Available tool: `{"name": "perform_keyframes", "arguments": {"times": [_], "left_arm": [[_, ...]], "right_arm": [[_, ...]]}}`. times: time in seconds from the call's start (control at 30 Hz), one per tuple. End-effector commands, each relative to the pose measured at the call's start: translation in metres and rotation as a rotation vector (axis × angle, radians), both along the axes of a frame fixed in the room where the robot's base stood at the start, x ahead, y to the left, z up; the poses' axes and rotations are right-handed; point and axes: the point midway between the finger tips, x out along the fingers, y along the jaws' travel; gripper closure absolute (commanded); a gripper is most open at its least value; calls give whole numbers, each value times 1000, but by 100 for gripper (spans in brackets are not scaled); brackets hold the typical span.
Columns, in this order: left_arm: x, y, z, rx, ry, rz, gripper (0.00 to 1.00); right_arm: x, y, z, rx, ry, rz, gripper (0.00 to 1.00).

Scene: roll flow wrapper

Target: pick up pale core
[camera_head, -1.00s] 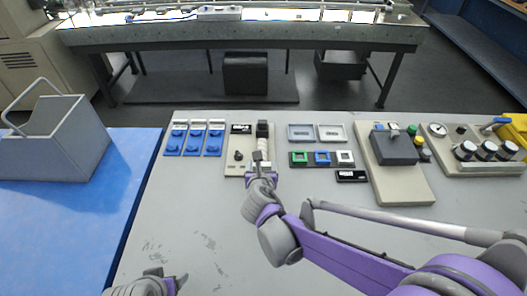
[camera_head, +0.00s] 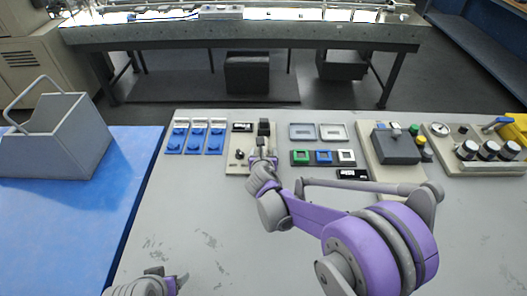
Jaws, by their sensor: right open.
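The pale core (camera_head: 262,141) is mostly hidden by my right gripper. A small light patch of it shows below a black block (camera_head: 263,128) on the beige board (camera_head: 236,168). My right gripper (camera_head: 262,152) is open and reaches over the board from the near side, its fingertips at the core. I cannot tell whether they touch it. My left gripper (camera_head: 179,281) is at the bottom left, low in the picture and away from the board; its jaws are too cut off to read.
Blue-marked panels (camera_head: 198,137) stand left of the board. Grey trays (camera_head: 333,132) and coloured square frames (camera_head: 323,157) lie to its right, then a dark box device (camera_head: 396,147) and a gauge panel (camera_head: 466,150). A grey bin (camera_head: 60,140) sits on the blue table. The near grey tabletop is clear.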

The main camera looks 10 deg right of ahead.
Motion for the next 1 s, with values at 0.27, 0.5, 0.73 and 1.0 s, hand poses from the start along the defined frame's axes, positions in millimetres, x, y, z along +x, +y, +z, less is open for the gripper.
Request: {"name": "perform_keyframes", "arguments": {"times": [0.27,0.5,0.73,1.0], "left_arm": [[0,0,0,0,0,0,26],[0,0,0,0,0,0,26],[0,0,0,0,0,0,26],[0,0,0,0,0,0,26]], "right_arm": [[0,0,0,0,0,0,59],[-1,0,0,0,0,0,100],[-1,0,0,0,0,0,100],[-1,0,0,0,0,-1,100]]}}
